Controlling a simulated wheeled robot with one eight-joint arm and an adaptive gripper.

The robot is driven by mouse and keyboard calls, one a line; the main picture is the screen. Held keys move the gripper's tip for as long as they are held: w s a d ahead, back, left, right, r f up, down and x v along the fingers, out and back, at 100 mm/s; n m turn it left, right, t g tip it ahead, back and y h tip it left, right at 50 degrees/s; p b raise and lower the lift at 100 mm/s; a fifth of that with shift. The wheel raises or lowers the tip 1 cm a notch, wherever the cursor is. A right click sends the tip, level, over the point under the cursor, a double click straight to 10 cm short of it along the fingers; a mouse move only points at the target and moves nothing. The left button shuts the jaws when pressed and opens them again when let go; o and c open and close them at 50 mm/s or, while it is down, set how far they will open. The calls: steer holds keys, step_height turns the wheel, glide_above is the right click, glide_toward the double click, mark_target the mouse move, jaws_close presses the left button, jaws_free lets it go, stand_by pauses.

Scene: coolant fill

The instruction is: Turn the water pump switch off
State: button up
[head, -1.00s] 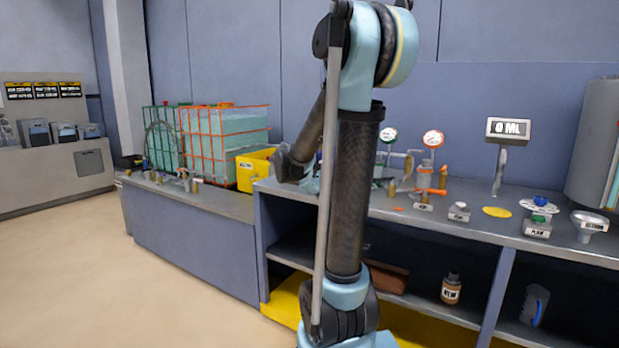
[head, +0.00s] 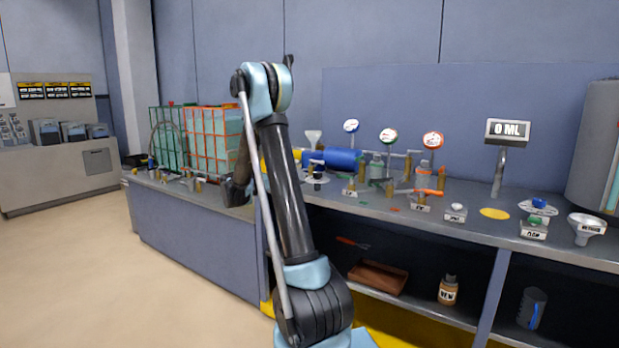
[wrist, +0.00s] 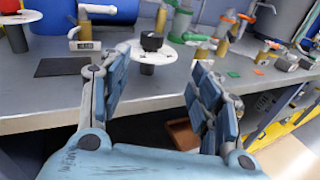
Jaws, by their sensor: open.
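My gripper is open and empty in the wrist view (wrist: 162,62), its blue-padded fingers apart in front of the bench edge. In the head view it is mostly hidden behind my arm. Small labelled blocks stand on the bench in the head view: one with a pale top (head: 455,212), one with a green top (head: 533,228) at the right. A white labelled block with a grey lever (wrist: 85,40) stands beyond my left finger in the wrist view. I cannot tell which is the water pump switch; the labels are too small to read surely.
A black knob on a white disc (wrist: 152,42) stands beyond the gap between my fingers. A blue cylinder (head: 340,158), gauges (head: 388,136) and pipes crowd the bench. A display reading 0 ML (head: 508,131) stands right. A brown tray (head: 378,278) sits on the shelf below.

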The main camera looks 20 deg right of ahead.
mark_target(317, 173)
steer(key=shift+n+h, duration=0.3)
steer(key=x, duration=0.5)
steer(key=w+x, duration=0.1)
steer(key=x, duration=1)
steer(key=shift+w+f, duration=0.1)
steer(key=shift+w, duration=0.25)
